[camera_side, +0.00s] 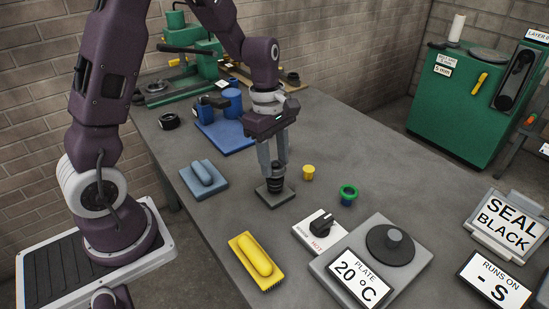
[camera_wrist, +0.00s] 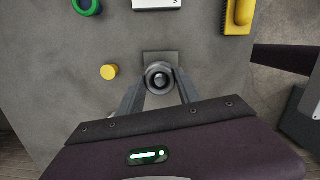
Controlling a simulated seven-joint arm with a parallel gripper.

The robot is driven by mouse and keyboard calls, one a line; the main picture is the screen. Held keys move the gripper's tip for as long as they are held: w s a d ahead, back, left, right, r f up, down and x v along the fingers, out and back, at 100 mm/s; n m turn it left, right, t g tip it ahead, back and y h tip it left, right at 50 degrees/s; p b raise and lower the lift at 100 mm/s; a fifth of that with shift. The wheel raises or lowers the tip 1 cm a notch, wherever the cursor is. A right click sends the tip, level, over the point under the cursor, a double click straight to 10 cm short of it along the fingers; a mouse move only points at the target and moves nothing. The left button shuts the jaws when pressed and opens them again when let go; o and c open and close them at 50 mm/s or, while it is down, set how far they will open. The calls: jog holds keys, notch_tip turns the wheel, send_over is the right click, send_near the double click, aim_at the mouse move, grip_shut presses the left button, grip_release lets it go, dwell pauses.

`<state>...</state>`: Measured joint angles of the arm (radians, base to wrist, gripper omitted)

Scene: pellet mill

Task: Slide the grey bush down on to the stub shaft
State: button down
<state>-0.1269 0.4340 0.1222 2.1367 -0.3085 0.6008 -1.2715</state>
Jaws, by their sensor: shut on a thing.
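My gripper (camera_side: 274,168) points straight down and is shut on the grey bush (camera_wrist: 152,73), a small round ring between the fingertips. The wrist view also shows my gripper (camera_wrist: 159,82) with a finger on each side of it. The stub shaft (camera_side: 275,185) is dark and stands upright on a square grey base plate (camera_side: 281,201). From above, a lighter round end shows in the middle of the ring, so bush and shaft look lined up. The fingers partly hide the bush in the side view. I cannot tell how far down it sits.
A yellow cup (camera_side: 308,173) and a green ring on a dark piece (camera_side: 348,190) stand to the right. A yellow brush (camera_side: 258,262), a knob box (camera_side: 320,232) and a hot plate (camera_side: 390,244) lie nearer. A blue-grey block (camera_side: 203,178) is left. Bare table surrounds the base plate.

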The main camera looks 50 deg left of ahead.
jog(key=shift+f, duration=0.7)
jog(key=c, duration=0.7)
grip_release()
jog(key=shift+o, duration=0.3)
jog(key=o, duration=0.5)
jog(key=shift+c, duration=0.2)
notch_tip(320, 180, up, 9)
jog(key=a, duration=0.1)
